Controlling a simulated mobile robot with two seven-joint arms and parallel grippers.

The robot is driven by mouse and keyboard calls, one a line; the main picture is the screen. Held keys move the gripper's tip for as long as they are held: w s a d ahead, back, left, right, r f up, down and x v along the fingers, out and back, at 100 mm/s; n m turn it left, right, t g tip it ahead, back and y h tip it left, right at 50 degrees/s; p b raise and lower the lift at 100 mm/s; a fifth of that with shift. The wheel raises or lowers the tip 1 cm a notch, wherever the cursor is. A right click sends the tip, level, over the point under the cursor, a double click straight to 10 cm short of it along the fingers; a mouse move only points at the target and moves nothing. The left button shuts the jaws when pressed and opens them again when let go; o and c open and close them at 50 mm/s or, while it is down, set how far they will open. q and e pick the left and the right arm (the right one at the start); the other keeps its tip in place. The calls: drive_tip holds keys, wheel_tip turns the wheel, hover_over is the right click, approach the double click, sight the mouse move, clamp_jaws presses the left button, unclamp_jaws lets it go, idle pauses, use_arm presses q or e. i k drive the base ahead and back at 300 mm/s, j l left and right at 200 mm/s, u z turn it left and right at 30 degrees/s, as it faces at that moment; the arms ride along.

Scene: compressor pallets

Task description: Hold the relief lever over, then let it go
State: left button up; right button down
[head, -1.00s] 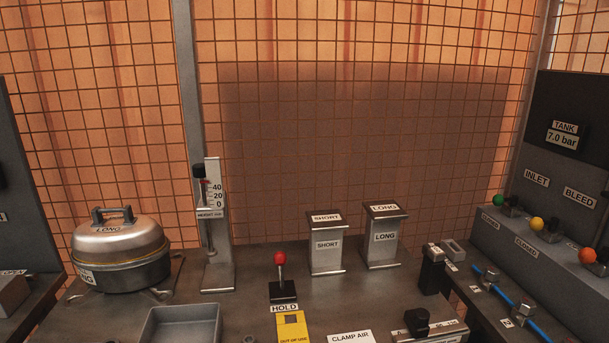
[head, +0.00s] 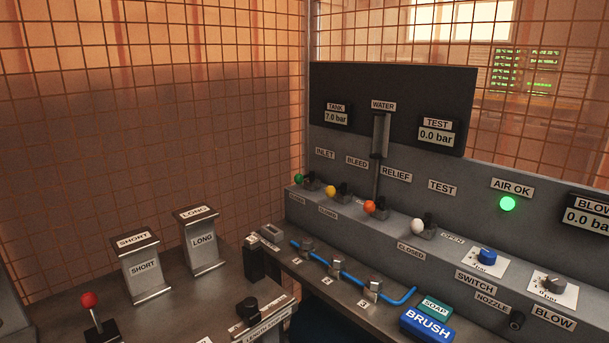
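The relief lever (head: 369,207) has an orange ball knob and stands on the grey ledge of the right-hand panel, below the RELIEF label (head: 396,174). Its knob leans to the left of its dark base. Nothing touches it. Neither of my grippers is in view.
Green (head: 299,178), yellow (head: 331,190) and white (head: 417,226) knobbed levers share the ledge. The TANK display (head: 337,117) reads 7.0 bar and the TEST display (head: 436,136) 0.0 bar. A red-knobbed lever (head: 89,300) and the SHORT (head: 144,266) and LONG (head: 203,240) holders stand left.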

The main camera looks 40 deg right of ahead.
sight(369, 207)
drive_tip(key=z, duration=1.5)
